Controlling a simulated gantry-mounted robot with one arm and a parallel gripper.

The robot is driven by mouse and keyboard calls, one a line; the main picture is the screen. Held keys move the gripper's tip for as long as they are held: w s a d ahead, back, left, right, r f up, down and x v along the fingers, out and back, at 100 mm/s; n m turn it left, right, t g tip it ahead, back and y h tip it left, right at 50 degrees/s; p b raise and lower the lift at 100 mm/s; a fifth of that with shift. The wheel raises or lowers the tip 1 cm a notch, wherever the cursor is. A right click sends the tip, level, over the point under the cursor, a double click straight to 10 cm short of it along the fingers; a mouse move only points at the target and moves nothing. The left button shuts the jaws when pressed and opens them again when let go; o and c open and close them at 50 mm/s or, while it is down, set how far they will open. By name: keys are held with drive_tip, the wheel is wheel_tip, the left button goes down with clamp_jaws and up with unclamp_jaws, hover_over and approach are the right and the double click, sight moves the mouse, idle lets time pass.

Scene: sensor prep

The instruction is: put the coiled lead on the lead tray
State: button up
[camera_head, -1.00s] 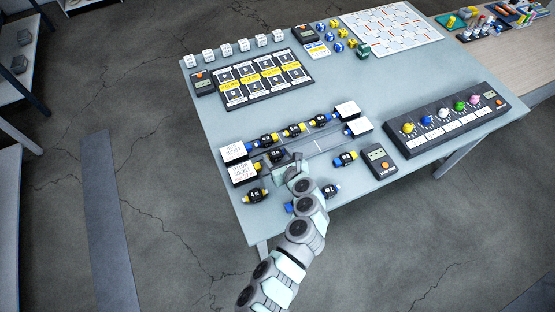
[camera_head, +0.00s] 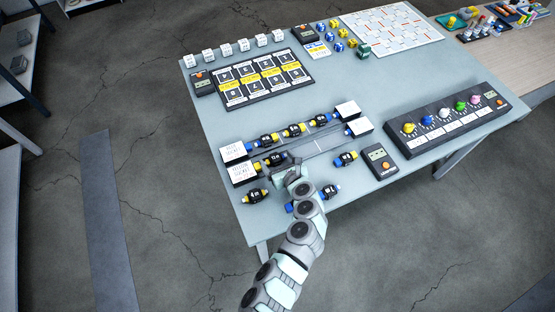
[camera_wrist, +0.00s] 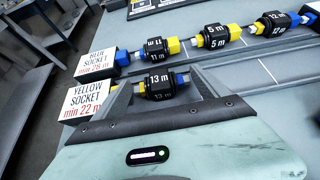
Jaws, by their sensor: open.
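The coiled lead marked 13 m (camera_head: 276,158), a black body with a yellow end and a blue end, lies beside the yellow socket block (camera_head: 242,173) on the near strip of the lead tray (camera_head: 325,144). It shows in the wrist view (camera_wrist: 160,85) between my gripper's (camera_wrist: 163,88) two fingers. My gripper (camera_head: 287,174) is open and low over the near strip; whether its fingers touch the lead I cannot tell. On the far strip, by the blue socket block (camera_head: 233,152), stand the leads marked 11 m (camera_wrist: 155,49), 5 m (camera_wrist: 217,38) and 12 m (camera_wrist: 273,22).
Loose leads lie near the front edge: one marked 4 m (camera_head: 256,195), one (camera_head: 329,191) beside my arm and one (camera_head: 345,158) right of the gripper. A handheld meter (camera_head: 380,162) and a knob panel (camera_head: 445,118) stand to the right. The numbered board (camera_head: 262,78) lies behind.

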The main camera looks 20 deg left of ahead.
drive_tip(key=shift+r, duration=0.25)
drive_tip(key=v, duration=1.2)
drive_tip(key=shift+p, duration=0.35)
